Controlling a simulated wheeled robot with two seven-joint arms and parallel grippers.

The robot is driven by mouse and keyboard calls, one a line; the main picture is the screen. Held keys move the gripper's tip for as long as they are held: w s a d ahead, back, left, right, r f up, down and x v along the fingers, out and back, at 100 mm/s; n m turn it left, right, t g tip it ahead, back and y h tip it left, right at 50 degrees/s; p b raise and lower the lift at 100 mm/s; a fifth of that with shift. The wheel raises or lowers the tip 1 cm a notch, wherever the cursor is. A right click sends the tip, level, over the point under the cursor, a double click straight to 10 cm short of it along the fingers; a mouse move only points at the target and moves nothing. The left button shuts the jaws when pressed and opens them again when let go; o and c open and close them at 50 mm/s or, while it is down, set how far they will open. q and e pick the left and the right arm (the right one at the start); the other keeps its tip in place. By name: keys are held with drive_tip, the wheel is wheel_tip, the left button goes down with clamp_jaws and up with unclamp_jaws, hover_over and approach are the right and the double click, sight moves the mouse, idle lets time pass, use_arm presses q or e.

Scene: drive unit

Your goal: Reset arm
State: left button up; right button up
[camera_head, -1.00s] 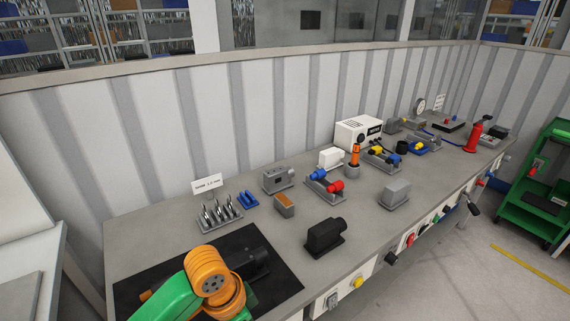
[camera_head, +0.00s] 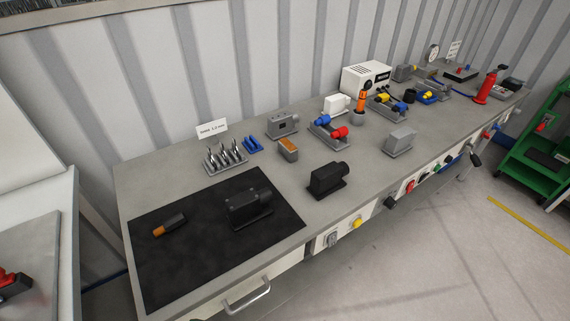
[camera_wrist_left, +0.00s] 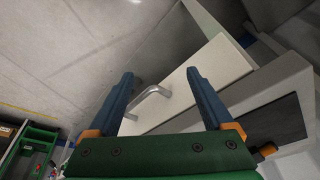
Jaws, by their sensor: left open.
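My left gripper (camera_wrist_left: 157,95) shows in the left wrist view with its two blue fingers spread wide and nothing between them. Beyond the fingers is the bench's white drawer front with a metal handle (camera_wrist_left: 152,96); the handle lies apart from the fingers as far as I can tell. Neither of my arms shows in the head view. There the workbench (camera_head: 150,170) is in full sight, with a black motor-like unit (camera_head: 248,208) standing on a black mat (camera_head: 165,270). An orange-and-black tool (camera_head: 170,224) lies on the mat to its left.
Another black unit (camera_head: 327,180) stands right of the mat. A bit holder (camera_head: 225,158), small grey housings and a white power box (camera_head: 366,79) line the bench. The drawer handle (camera_head: 247,296) sticks out at the front. A green cart (camera_head: 540,155) stands right; open floor lies between.

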use_arm(q)
wheel_tip(320, 180, down, 13)
drive_tip(key=s+g, duration=0.1)
drive_tip(key=s, duration=0.2)
drive_tip(key=s+a+f+g, duration=0.1)
drive_tip(key=s+a+f, duration=0.1)
drive_tip(key=s+f, duration=0.7)
drive_tip(key=s, duration=0.2)
drive_tip(key=shift+s+f, duration=0.15)
drive_tip(key=shift+s, duration=0.2)
drive_tip(key=shift+a, duration=0.1)
